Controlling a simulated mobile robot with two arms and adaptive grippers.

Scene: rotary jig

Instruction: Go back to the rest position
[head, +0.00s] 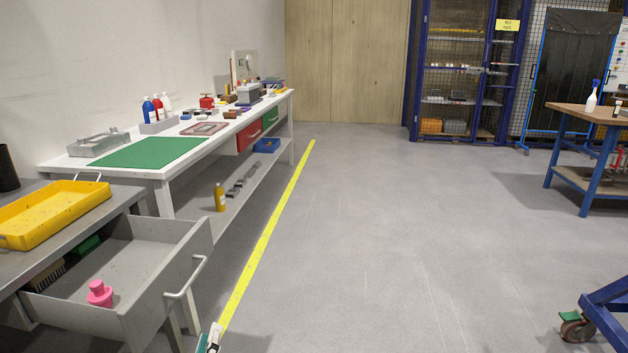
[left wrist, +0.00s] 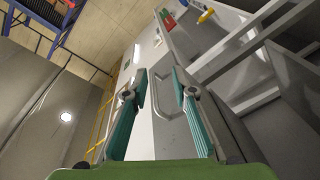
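My left gripper (head: 211,340) shows at the bottom edge of the head view, low in front of the open grey drawer (head: 155,285). Only a small part of it is in that view. In the left wrist view my left gripper (left wrist: 158,93) has its two teal-padded fingers spread apart with nothing gripped. The drawer handle (left wrist: 166,108) appears beyond and between the fingers; I cannot tell how far off it is. The handle also shows in the head view (head: 186,281). My right gripper is in neither view.
The open drawer holds a pink knobbed part (head: 99,293) and sticks out under the grey bench with a yellow tray (head: 55,213). A white workbench (head: 160,178) stands behind it. The floor right of the yellow line (head: 262,243) is clear; a blue wheeled frame (head: 605,310) stands bottom right.

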